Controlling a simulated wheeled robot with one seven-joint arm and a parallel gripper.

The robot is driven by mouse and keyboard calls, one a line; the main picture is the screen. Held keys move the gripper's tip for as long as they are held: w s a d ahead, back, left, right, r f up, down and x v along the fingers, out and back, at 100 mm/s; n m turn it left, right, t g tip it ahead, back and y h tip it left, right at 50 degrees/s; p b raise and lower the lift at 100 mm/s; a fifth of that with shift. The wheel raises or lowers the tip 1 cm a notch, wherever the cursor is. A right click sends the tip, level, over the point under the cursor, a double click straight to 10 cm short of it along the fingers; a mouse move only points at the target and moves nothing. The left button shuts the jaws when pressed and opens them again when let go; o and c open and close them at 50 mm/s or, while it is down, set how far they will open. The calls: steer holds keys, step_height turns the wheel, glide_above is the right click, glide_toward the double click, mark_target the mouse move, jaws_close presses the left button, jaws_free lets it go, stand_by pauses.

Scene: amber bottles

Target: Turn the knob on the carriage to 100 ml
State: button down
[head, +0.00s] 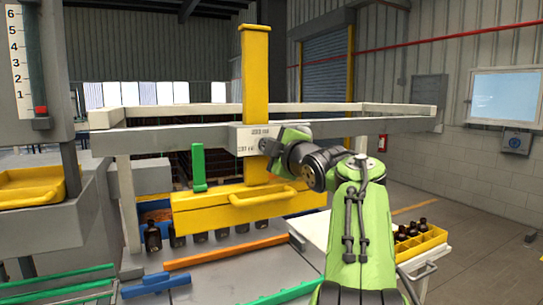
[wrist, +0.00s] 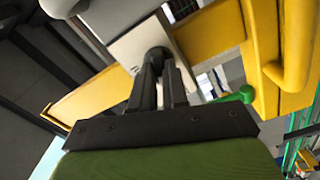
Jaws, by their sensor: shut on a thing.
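The carriage is a yellow upright post (head: 255,75) with a white plate (head: 246,138) and a wide yellow box with a handle (head: 262,196) below. My gripper (head: 268,147) is at the right part of the white plate. In the wrist view my gripper (wrist: 163,65) is shut on a dark round knob (wrist: 157,56) on the white plate (wrist: 125,42). The plate carries small dark lettering in the head view, too small to read. My gripper and arm hide the knob in the head view, so its setting cannot be told.
A grey rail frame (head: 200,135) runs across behind the arm. Several amber bottles (head: 153,238) stand under the yellow box. A yellow crate of bottles (head: 424,240) is at right. A green upright (head: 199,168) stands left of the plate.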

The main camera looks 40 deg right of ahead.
steer(key=shift+f+n+b, duration=0.15)
steer(key=shift+n+b, duration=0.6)
steer(key=shift+n, duration=1.25)
steer(key=c, duration=1.1)
jaws_free()
steer(key=shift+c, duration=0.2)
steer(key=b+v, duration=0.2)
steer(key=v, duration=1.3)
steer(key=shift+s+a, duration=0.2)
steer(key=shift+s, duration=0.1)
